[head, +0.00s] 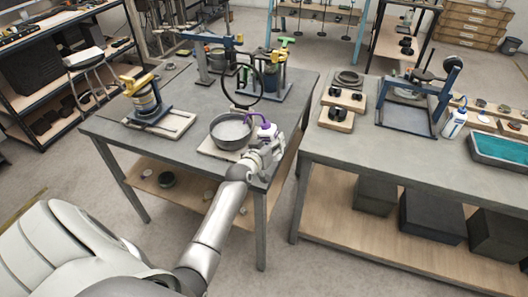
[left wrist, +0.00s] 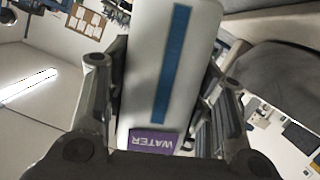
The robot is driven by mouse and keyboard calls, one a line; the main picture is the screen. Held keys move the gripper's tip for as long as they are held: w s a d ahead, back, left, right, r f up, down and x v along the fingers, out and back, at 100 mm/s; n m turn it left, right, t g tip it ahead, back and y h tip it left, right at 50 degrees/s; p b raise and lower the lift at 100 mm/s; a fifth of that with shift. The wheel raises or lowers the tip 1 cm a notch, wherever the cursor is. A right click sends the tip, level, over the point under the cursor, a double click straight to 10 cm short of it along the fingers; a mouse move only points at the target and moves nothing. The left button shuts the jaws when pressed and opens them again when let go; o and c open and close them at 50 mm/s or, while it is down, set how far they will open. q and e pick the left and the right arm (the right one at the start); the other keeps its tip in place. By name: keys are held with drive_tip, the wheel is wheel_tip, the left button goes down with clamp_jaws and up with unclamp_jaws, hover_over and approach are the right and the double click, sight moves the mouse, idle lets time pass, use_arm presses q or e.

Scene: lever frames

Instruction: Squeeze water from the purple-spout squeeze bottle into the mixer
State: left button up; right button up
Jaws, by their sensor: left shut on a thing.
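The squeeze bottle (head: 266,133) is white with a purple spout (head: 250,117). My left gripper (head: 265,152) is shut on it at the right side of the mixer. The mixer has a round grey bowl (head: 231,131) on a pale board, with a dark ring-shaped wheel (head: 243,82) behind it. The spout points left, near the bowl's right rim; I cannot tell whether water comes out. In the left wrist view, the bottle (left wrist: 170,70) fills the space between my fingers, showing a blue stripe and a purple WATER label. My right gripper is not in view.
The grey left table (head: 112,128) also holds a yellow-topped device (head: 146,98) and clamp-like stands at the back. A gap separates it from the right table (head: 340,148). There, a blue frame (head: 412,112), another white bottle (head: 455,123) and a teal tray (head: 500,150) stand.

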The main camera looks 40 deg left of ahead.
use_arm(q)
drive_tip(key=shift+w+d+r+n+h, duration=0.1)
drive_tip(key=shift+w+r+n+h, duration=0.1)
drive_tip(key=shift+w+r+n, duration=0.3)
drive_tip(key=shift+w+d+r+n+h, duration=0.1)
drive_tip(key=shift+w+r+n+h, duration=0.2)
drive_tip(key=shift+w, duration=0.4)
drive_tip(key=a+b, duration=0.1)
drive_tip(key=a+f+b, duration=0.1)
drive_tip(key=a+b, duration=0.2)
drive_tip(key=b, duration=0.1)
drive_tip(key=shift+w+a+f, duration=0.35)
drive_tip(key=shift+a+f, duration=0.05)
drive_tip(key=shift+o, duration=0.7)
drive_tip(key=c, duration=0.5)
drive_tip(key=shift+o, duration=0.2)
idle(4.5)
